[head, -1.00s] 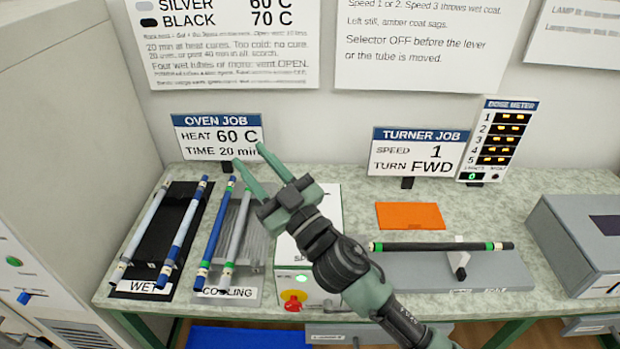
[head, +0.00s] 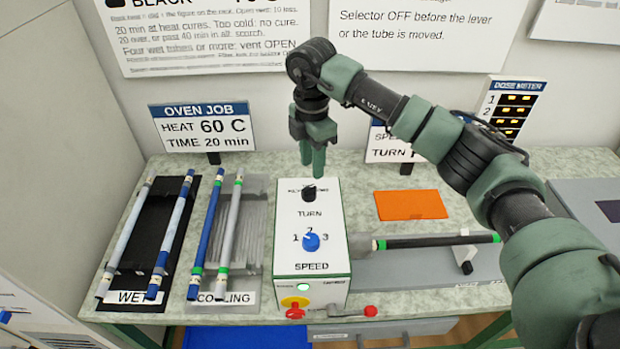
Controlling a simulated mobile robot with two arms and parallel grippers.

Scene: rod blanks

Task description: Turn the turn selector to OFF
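The turn selector (head: 308,193) is a black knob on the sloped white top of the turner control box (head: 330,219), above the word TURN. The lettering around it is small and partly covered, so I cannot tell which position it points to. My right gripper (head: 312,170) hangs fingers down just above and behind the knob, seemingly apart from it. Its two green fingers are offset in depth with nothing between them, so it looks open. My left gripper is out of view.
A blue speed knob (head: 311,242) sits below on the same panel. A red button (head: 294,313) and a red-knobbed lever (head: 370,311) are at the box's front. A dark tube (head: 430,241) lies right of the box. Painted rods lie on racks to the left.

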